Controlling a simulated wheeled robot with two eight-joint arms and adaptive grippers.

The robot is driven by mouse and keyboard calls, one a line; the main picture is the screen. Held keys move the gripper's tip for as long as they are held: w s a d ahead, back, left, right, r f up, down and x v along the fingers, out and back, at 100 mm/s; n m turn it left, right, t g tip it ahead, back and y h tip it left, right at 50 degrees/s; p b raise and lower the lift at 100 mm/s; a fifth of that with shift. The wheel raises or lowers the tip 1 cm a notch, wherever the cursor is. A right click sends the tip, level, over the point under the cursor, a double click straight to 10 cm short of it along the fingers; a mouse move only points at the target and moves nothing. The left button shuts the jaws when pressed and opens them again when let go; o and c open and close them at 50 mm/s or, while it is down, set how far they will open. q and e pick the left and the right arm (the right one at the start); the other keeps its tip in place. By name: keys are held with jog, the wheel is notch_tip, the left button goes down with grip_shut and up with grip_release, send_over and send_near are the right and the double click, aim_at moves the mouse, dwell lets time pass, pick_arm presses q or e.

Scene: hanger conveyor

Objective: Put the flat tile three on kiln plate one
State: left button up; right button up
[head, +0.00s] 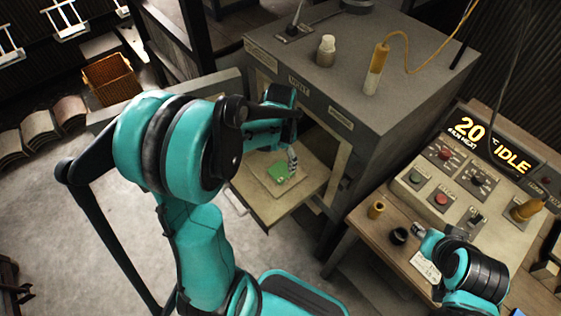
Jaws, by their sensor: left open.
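A flat green tile (278,173) lies on a pale square plate (263,178) on the pulled-out kiln shelf (262,210). No number is readable on the tile or the plate. My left gripper (292,168) is open with its fingertips right beside the tile's right side. I cannot tell whether they touch it. My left arm hides part of the shelf's back. My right gripper (419,231) is low over the wooden desk at the right, and its fingers are too small to read.
The grey kiln (390,120) stands behind the shelf, with a jar (326,50) and a corded yellow-handled tool (376,70) on top. The control panel (455,190) display reads "20" and "IDLE". A small black cup (398,236) stands near my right gripper. An orange crate (108,82) sits back left.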

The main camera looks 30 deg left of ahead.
pick_arm(q)
jog(key=s+d+r+n+t, duration=0.2)
jog(key=s+d+r+t, duration=0.1)
jog(key=s+d+r, duration=0.1)
jog(key=s+d+r+n+t+p, duration=0.1)
jog(key=s+d+r+t, duration=0.3)
jog(key=r, duration=0.5)
jog(key=shift+s+r+n+p, duration=0.3)
jog(key=shift+s+n, duration=0.4)
jog(key=shift+s, duration=0.25)
